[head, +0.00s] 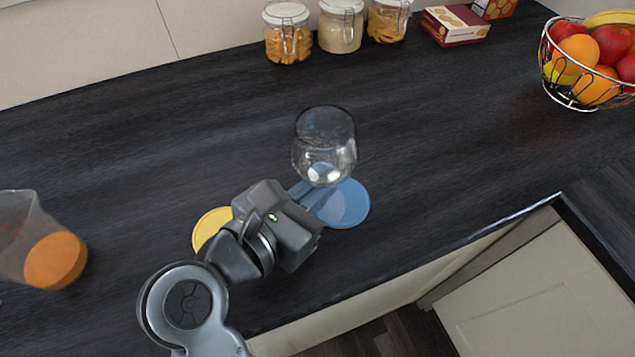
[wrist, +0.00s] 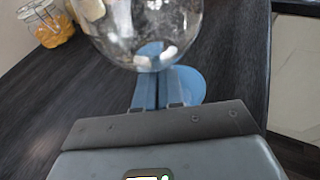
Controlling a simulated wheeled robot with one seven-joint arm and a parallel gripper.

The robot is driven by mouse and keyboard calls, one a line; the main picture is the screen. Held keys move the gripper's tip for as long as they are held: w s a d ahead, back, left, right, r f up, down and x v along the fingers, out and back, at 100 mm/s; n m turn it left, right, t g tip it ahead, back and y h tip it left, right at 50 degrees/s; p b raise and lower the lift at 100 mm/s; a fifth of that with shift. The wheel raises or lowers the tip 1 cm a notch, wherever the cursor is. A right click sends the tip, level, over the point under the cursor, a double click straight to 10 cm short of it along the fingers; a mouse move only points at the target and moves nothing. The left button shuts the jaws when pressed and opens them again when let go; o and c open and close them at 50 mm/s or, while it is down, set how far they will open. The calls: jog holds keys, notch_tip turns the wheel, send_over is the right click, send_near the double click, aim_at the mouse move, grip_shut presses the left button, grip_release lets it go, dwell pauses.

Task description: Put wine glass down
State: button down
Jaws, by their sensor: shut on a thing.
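The clear wine glass (head: 325,140) is upright over the dark worktop, and its bowl also fills the top of the wrist view (wrist: 140,25). My gripper (head: 312,190) is shut on the glass just below the bowl; its two fingers (wrist: 160,75) come in from the near side. The stem and foot are mostly hidden by the bowl and fingers. A round blue coaster (head: 348,204) lies beneath and just to the right of the fingers, and it shows behind them in the wrist view (wrist: 194,86). I cannot tell whether the foot touches it.
A yellow coaster (head: 207,224) lies partly behind my arm. A jug of orange liquid (head: 50,255) stands at the left. Jars (head: 288,35), a box (head: 455,24) and a wire fruit bowl (head: 590,60) stand along the back and right. The worktop's front edge (head: 450,250) is close; the middle is clear.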

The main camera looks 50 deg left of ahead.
jog(key=shift+f, duration=0.2)
jog(key=c, duration=1.3)
grip_release()
jog(key=shift+r, duration=0.1)
jog(key=shift+o, duration=0.2)
jog(key=shift+r, duration=0.2)
jog(key=b+v, duration=0.1)
jog(key=v, duration=1.1)
jog(key=shift+b, duration=0.4)
jog(key=shift+f, duration=0.1)
